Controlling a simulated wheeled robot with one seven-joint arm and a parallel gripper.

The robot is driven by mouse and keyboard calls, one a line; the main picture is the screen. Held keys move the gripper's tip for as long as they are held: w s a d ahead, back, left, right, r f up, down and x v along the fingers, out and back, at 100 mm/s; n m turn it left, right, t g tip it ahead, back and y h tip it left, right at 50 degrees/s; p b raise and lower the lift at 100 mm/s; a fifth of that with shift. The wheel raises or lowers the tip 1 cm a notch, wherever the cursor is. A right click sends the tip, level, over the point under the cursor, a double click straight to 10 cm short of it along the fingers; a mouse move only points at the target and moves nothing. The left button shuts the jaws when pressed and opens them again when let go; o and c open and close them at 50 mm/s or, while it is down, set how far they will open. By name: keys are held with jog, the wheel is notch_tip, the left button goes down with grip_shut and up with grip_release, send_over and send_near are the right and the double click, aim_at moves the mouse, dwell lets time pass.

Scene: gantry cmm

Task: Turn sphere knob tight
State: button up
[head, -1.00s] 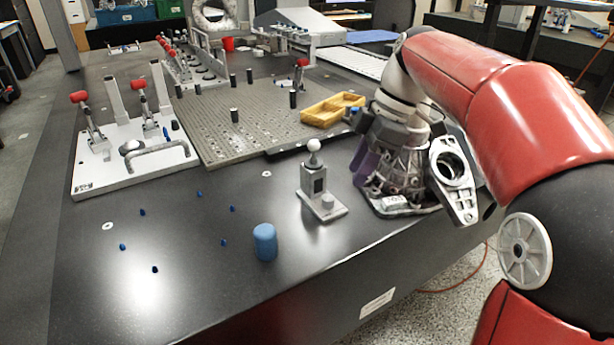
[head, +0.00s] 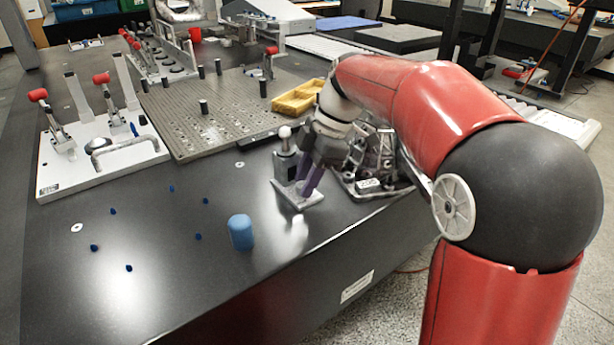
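The white sphere (head: 285,131) sits on a short grey post on a small metal base plate (head: 285,190), near the right edge of the dark table. The small knob on this base is hidden behind my gripper's fingers. My gripper (head: 308,186) points down over the right part of the base plate, just right of the post. Its purple fingers come close to the plate. I cannot tell whether they touch anything or how far apart they are.
A grey machined casting (head: 374,155) stands close behind and right of my gripper. A blue cylinder (head: 241,232) stands in front on the table. A perforated plate (head: 205,115) and a yellow tray (head: 298,98) lie farther back. The front left table is mostly clear, with several small blue pieces.

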grip_shut()
